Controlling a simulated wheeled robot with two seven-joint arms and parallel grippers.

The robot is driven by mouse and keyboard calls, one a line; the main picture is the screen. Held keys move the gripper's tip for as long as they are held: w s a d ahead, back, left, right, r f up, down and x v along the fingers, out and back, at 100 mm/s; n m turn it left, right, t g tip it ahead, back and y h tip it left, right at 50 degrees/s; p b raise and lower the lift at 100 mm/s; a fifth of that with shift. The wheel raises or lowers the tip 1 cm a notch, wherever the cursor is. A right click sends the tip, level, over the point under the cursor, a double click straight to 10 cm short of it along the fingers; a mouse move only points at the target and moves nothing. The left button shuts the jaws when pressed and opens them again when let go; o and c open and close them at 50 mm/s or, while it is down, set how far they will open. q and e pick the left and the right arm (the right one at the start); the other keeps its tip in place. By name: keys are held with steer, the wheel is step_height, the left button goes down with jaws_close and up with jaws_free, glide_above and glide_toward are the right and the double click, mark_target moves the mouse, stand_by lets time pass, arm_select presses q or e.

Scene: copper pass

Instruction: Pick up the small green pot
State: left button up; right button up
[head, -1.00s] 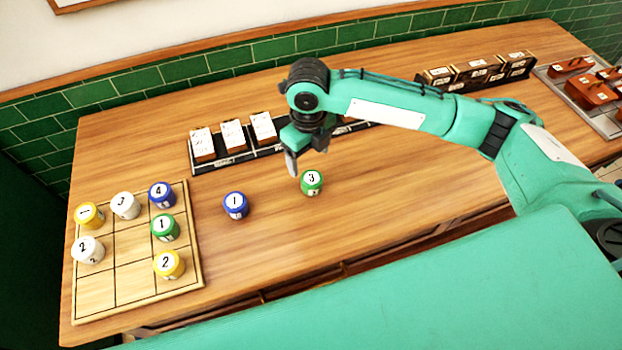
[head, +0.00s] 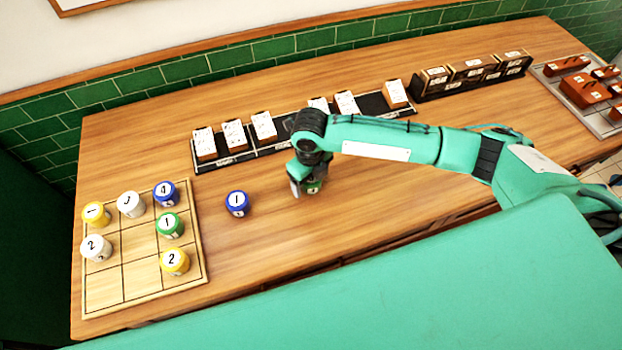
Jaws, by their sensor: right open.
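A small green pot (head: 314,188) with a white lid stands on the wooden table, mostly hidden behind my right gripper. My right gripper (head: 305,190) points down over this pot, open, with its fingers beside it; I cannot tell whether they touch it. Another green pot (head: 169,225), marked 1, stands on the gridded wooden board (head: 125,290) at the left. My left gripper is not in view.
A blue pot (head: 237,204) stands between the board and my right gripper. White, yellow and blue pots stand on the board. A black rack (head: 240,155) with white-topped blocks lies behind. A grey tray (head: 600,125) with red-brown boxes is at the far right.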

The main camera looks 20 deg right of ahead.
steer(key=c, duration=1.1)
steer(key=shift+r, duration=0.1)
steer(key=shift+c, duration=0.2)
